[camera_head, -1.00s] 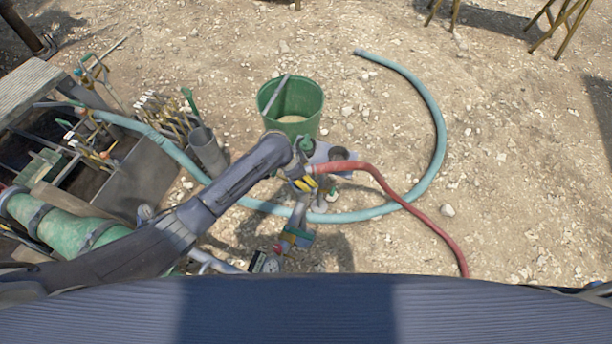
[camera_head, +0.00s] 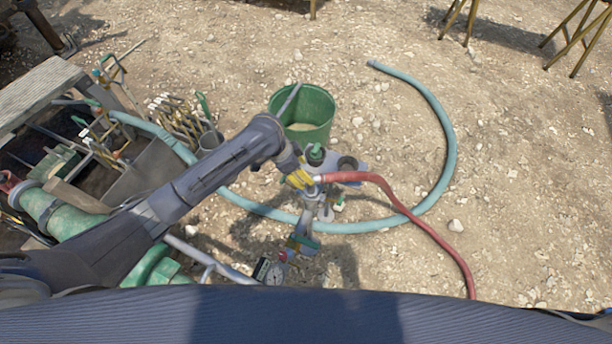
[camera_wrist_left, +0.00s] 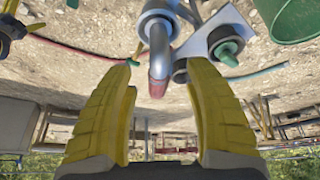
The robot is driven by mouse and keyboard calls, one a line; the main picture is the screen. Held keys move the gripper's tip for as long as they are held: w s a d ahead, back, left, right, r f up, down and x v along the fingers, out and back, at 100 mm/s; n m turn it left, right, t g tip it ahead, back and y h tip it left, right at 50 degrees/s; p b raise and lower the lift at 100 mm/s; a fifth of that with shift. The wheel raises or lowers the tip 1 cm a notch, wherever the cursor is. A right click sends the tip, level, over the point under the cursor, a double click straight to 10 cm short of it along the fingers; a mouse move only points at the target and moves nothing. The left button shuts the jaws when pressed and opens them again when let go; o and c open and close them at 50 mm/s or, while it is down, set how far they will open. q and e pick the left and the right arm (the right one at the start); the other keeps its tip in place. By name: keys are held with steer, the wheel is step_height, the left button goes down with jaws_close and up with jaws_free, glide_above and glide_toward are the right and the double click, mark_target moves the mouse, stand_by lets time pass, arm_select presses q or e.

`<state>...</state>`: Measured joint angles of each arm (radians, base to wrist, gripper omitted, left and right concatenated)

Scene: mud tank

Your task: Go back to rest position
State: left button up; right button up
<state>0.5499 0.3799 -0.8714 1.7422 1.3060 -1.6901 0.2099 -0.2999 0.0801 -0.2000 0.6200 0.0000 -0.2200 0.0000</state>
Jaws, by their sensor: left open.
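My left gripper (camera_head: 301,179) has yellow fingers and sits beside the grey pipe fitting, at the end of the red hose (camera_head: 385,184). In the left wrist view its two yellow fingers (camera_wrist_left: 160,92) stand wide apart and empty. The grey pipe end (camera_wrist_left: 159,62) with a reddish tip lies just beyond and between the fingertips. A grey plate (camera_wrist_left: 222,30) with a green-topped knob (camera_wrist_left: 226,48) is to its right. My right gripper is not in view.
A green bucket (camera_head: 318,118) stands behind the fitting. A blue hose (camera_head: 446,130) curves over the gravel. A pressure gauge (camera_head: 268,270) is near the front. Tool racks and a green cylinder (camera_head: 62,214) fill the left. The gravel at right is mostly free.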

arm_select(q)
steer(key=shift+s+a+r, duration=0.1)
steer(key=shift+a+r, duration=0.05)
steer(key=shift+r, duration=0.25)
